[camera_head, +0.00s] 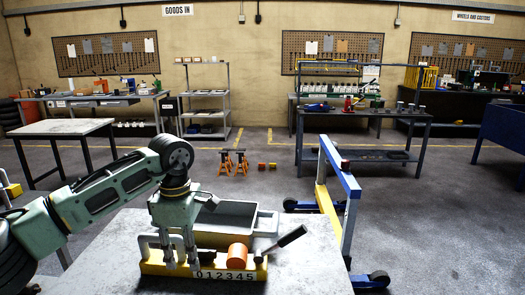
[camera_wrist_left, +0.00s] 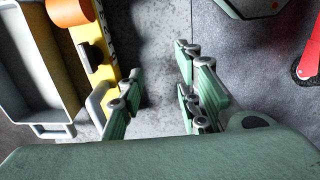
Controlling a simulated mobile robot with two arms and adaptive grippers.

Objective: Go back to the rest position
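My left gripper (camera_head: 180,262) hangs fingers-down at the near table, close to a yellow block (camera_head: 218,271) numbered "012345". In the left wrist view its two finger pairs (camera_wrist_left: 158,92) stand apart with only grey surface between them, so it is open and empty. The yellow block (camera_wrist_left: 108,48) lies left of the fingers there. A grey tray (camera_head: 231,210) sits behind the block, and an orange cylinder (camera_head: 237,253) is at the block. A dark-handled tool (camera_head: 291,236) leans out to the right. I cannot tell whether a finger touches the block. My right gripper is not seen.
The near grey table (camera_head: 315,265) has bare room on its right. A blue and yellow wheeled frame (camera_head: 343,185) stands just beyond it. Orange jack stands (camera_head: 234,161) are on the floor behind. A dark workbench (camera_head: 362,122) and a side table (camera_head: 60,127) stand farther back.

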